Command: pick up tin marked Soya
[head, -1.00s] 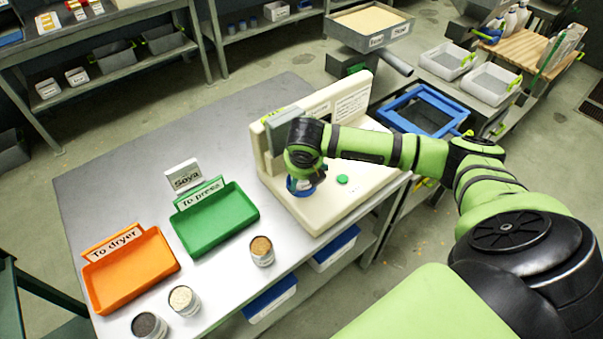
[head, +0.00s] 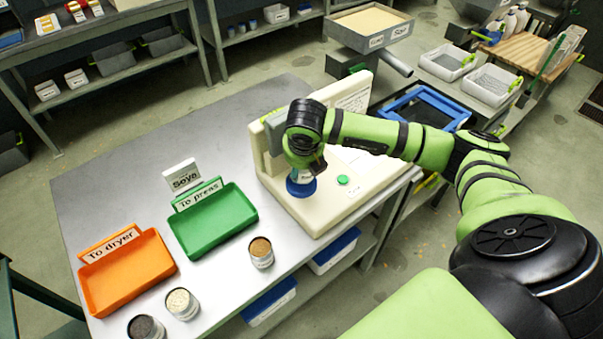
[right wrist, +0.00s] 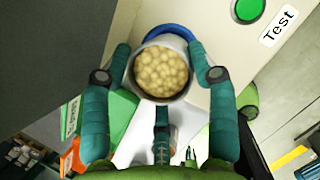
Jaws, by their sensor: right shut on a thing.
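My right gripper (head: 303,168) is shut on a tin (right wrist: 162,76) full of pale tan beans, held between its fingers in the right wrist view. The tin is over the blue round seat (head: 301,187) of the cream tester, and seems lifted off it, though the gap is hard to judge. I cannot read any label on the held tin. A white card marked Soya (head: 182,177) stands behind the green "To press" tray (head: 236,233). My left gripper is not in view.
Three open tins stand along the table's front: brown contents (head: 261,252), pale contents (head: 182,304) and dark contents (head: 146,329). The orange "To dryer" tray (head: 160,283) is left of the green tray. The tester (head: 330,205) has a green button (head: 342,180). The table's back left is clear.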

